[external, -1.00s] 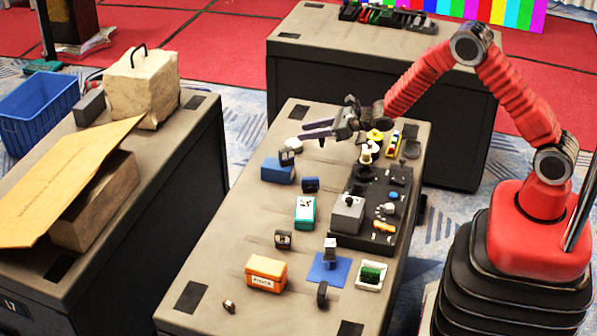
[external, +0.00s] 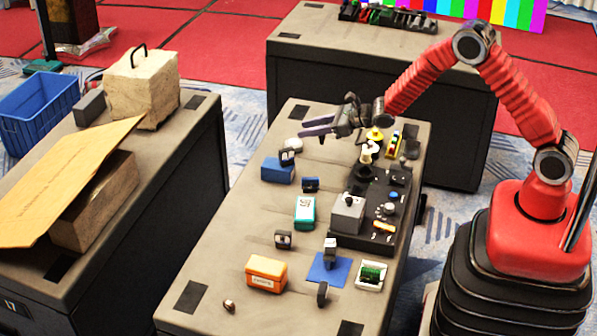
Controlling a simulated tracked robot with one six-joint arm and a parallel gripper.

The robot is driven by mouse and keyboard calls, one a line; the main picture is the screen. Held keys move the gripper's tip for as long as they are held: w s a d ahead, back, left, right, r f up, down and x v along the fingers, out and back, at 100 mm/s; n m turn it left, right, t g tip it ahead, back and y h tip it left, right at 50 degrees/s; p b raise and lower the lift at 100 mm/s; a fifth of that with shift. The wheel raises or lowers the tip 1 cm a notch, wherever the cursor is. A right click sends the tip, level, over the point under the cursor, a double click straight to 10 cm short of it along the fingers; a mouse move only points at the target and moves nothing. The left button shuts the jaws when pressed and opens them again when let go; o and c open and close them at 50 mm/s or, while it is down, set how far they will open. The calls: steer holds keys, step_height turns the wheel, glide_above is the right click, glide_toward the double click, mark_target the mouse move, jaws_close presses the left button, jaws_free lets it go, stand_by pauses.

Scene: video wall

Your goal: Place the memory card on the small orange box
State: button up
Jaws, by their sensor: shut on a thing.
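The small orange box (external: 266,273) sits on the near part of the middle table, with a pale label on its front side. My gripper (external: 305,128) is over the far part of this table, well away from the orange box, its fingers pointing left. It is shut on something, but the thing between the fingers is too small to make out. I cannot pick out the memory card for sure anywhere in view.
A blue box (external: 277,170), a teal box (external: 305,212) and a black control panel (external: 350,238) stand on the middle table (external: 225,262). A blue mat (external: 328,268) and a white tray with a green part (external: 371,275) lie right of the orange box.

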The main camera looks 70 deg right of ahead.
steer(key=w+a+r+n+y, duration=0.2)
steer(key=w+a+y, duration=0.15)
steer(key=a, duration=0.95)
step_height(320, 180, up, 6)
steer(key=n+g+y, duration=0.4)
steer(key=n+y, duration=0.1)
steer(key=n, duration=0.1)
glide_above(265, 278)
steer(key=w, duration=0.4)
steer(key=shift+w+a+f, duration=0.15)
steer(key=shift+a+f, duration=0.05)
steer(key=shift+a, duration=0.15)
step_height(265, 278, down, 6)
steer(key=shift+f, duration=0.15)
steer(key=shift+f, duration=1.85)
steer(key=shift+f, duration=0.1)
